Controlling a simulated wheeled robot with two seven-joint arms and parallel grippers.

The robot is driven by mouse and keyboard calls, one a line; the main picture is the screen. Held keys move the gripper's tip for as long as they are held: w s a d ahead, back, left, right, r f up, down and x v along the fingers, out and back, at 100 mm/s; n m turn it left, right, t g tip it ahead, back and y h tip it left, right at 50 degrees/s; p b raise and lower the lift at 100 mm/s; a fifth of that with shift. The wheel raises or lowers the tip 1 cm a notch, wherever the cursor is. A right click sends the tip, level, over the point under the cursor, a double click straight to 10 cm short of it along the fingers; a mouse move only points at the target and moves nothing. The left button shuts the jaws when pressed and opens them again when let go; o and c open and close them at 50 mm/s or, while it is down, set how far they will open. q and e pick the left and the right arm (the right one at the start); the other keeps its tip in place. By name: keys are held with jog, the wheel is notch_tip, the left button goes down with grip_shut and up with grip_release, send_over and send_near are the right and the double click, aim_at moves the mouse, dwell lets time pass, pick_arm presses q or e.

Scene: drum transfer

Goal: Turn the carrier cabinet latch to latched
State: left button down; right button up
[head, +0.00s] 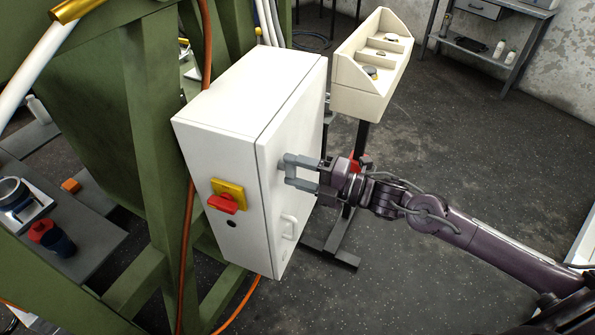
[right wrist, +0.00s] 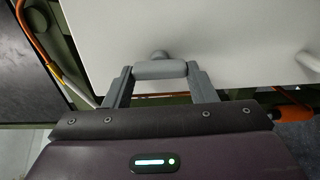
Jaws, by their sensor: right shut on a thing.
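The white carrier cabinet (head: 222,118) stands in the middle of the head view, mounted beside a green frame, with its door on the right-hand face. Its latch (right wrist: 160,69) is a short grey bar on a round stub against the white door in the right wrist view. My right gripper (head: 290,170) reaches in from the right at the door's upper part. Its two fingers (right wrist: 160,78) are shut on the latch bar, one at each end. The latch is largely hidden by the fingers in the head view. My left gripper is not in view.
A red switch on a yellow plate (head: 228,190) is on the cabinet's front. A white handle (head: 288,228) sits lower on the door. Orange cables (head: 192,200) hang beside the cabinet. Open floor lies to the right.

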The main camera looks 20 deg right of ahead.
jog(key=o, duration=1)
jog(key=shift+v, duration=3.95)
